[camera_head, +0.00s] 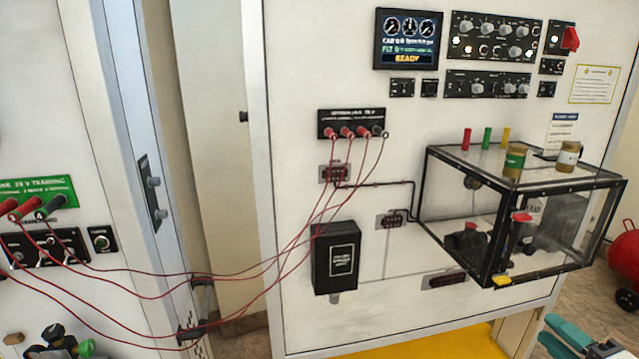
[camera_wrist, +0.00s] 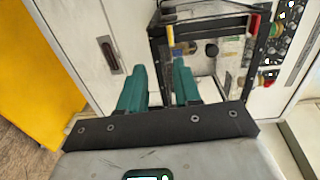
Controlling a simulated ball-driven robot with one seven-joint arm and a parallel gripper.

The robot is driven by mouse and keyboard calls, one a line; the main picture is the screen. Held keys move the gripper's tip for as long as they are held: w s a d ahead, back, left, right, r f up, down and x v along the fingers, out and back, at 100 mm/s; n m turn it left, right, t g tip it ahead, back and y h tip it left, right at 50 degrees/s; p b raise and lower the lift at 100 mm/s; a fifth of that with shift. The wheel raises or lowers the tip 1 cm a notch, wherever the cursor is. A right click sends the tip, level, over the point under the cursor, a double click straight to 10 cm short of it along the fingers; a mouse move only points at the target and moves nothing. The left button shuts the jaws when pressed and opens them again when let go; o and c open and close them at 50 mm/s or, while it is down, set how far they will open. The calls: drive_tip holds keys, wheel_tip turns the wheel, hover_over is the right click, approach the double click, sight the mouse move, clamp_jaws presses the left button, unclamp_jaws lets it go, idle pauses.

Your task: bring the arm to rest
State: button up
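My gripper (camera_head: 572,337) shows at the bottom right edge of the head view, with teal fingers below the clear box. In the wrist view my gripper (camera_wrist: 160,72) has its two teal fingers apart with nothing between them. It is open and empty. The fingers point toward the black-framed clear box (camera_head: 490,283), which also shows in the wrist view (camera_wrist: 158,58). I cannot tell the exact gap between fingertips and box. Most of my arm is out of the head view.
The white panel (camera_head: 300,90) carries a screen (camera_head: 407,39), switch rows and a black box (camera_head: 335,257). Red cables (camera_head: 270,262) hang across to the green-labelled unit (camera_head: 40,195) at left. Jars (camera_head: 568,158) stand on the clear box. A red cylinder (camera_head: 627,262) is at far right.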

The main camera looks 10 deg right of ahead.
drive_tip(key=s+a+f+n+g+y+b, duration=0.1)
drive_tip(key=s+a+f+n+g, duration=0.25)
drive_tip(key=a+f, duration=0.35)
drive_tip(key=s+a+f+n+g+y, duration=0.1)
drive_tip(key=s+a+f+n+g, duration=0.1)
drive_tip(key=a+f+n+g, duration=0.5)
drive_tip(key=s+a+f+n+g+h, duration=0.1)
drive_tip(key=s+a+f+n+g, duration=0.1)
drive_tip(key=s+f, duration=0.4)
drive_tip(key=s+a+f+n+g+h+b, duration=0.1)
drive_tip(key=s+f, duration=0.5)
drive_tip(key=s, duration=0.6)
drive_tip(key=a+n+g+h, duration=0.1)
drive_tip(key=a+n+g, duration=0.1)
drive_tip(key=n+g, duration=0.1)
